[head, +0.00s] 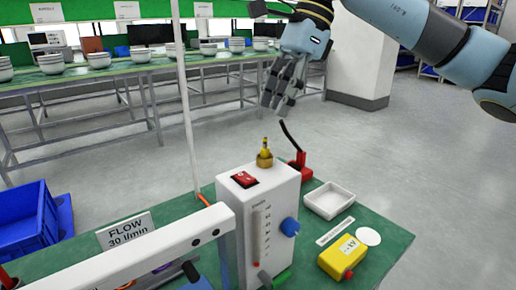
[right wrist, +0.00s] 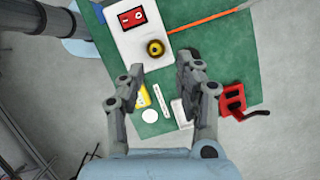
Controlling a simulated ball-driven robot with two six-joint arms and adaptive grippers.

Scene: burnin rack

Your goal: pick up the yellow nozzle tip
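The yellow nozzle tip (head: 265,145) stands upright on a brass fitting on top of a white flow meter box (head: 232,217). In the right wrist view the nozzle tip (right wrist: 155,47) is seen from above as a small round yellow shape, just beyond the fingertips and roughly between their lines. My right gripper (head: 276,97) is above the nozzle tip in the head view, apart from it. In the right wrist view my right gripper (right wrist: 158,74) has its fingers spread with nothing between them. My left gripper is in neither view.
A red switch (head: 245,179) sits beside the nozzle on the box. A thin pale pole (head: 183,90) rises left of it. A red holder with a black handle (head: 299,162), a white tray (head: 329,200) and a yellow box (head: 342,256) are on the green bench at right.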

